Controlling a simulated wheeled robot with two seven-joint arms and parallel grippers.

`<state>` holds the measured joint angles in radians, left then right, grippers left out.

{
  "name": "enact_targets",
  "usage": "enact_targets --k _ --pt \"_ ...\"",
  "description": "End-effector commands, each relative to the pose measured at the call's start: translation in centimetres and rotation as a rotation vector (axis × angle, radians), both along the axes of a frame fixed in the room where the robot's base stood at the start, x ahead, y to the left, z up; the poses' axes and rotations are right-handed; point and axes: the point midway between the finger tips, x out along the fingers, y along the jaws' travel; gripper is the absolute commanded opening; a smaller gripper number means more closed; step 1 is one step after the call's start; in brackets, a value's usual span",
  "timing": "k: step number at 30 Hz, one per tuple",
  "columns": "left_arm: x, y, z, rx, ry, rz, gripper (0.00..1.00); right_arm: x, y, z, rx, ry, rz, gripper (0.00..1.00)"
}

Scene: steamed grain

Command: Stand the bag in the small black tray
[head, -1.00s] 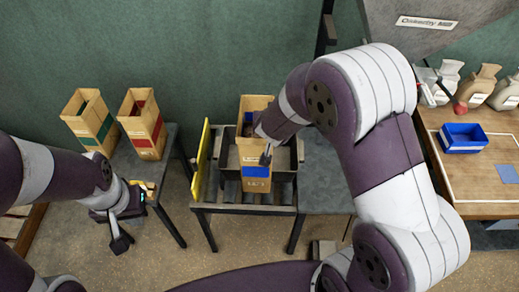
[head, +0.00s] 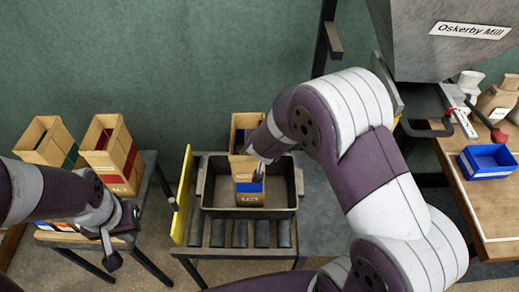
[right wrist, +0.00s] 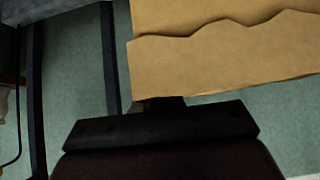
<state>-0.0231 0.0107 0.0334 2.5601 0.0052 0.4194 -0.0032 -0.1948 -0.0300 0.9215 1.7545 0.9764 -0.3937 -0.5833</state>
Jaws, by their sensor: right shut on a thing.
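A brown paper bag with a blue band (head: 249,187) is upright at my right gripper (head: 259,172), which is shut on its upper part. In the head view the bag lies within the outline of the black tray (head: 279,211). I cannot tell whether its base touches the tray floor. In the right wrist view the bag's jagged paper edge (right wrist: 225,60) is close beyond the dark gripper (right wrist: 165,122). My left gripper (head: 111,258) hangs at the left, apart from the tray; its fingers are too small to judge.
The tray sits on a roller stand (head: 218,235) with a yellow side panel (head: 183,195). Another brown bag (head: 246,123) is just behind. Two more bags, green-banded (head: 45,140) and red-banded (head: 112,155), stand on the left table. A blue bin (head: 487,161) is on the right table.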

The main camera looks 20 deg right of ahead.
Motion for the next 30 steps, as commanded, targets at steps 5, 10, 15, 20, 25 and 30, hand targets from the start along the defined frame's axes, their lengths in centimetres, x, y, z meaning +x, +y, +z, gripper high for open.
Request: enact_targets --k 5,10,15,20,25,30 --pt "0.0 0.0 -0.9 0.000 0.000 0.000 0.00 0.3 0.0 -1.5 0.000 -0.014 -0.002 0.00" --pt "0.0 0.0 -1.9 0.000 0.000 0.000 0.00 0.3 0.0 -4.2 0.000 -0.013 -0.001 0.00" --pt "0.0 0.0 -2.1 0.000 0.000 0.000 0.00 0.4 0.0 -5.0 0.001 -0.016 -0.001 0.00" --pt "0.0 0.0 -2.0 0.000 0.000 0.000 0.00 0.4 0.0 -5.0 0.001 -0.015 -0.002 0.00" --pt "0.0 0.0 -2.2 0.000 0.000 0.000 0.00 0.1 0.0 -5.6 0.000 -0.004 0.000 0.14" --pt "0.0 0.0 -2.2 0.000 0.000 0.000 0.00 0.1 0.0 -5.6 0.000 -0.004 0.000 0.33"
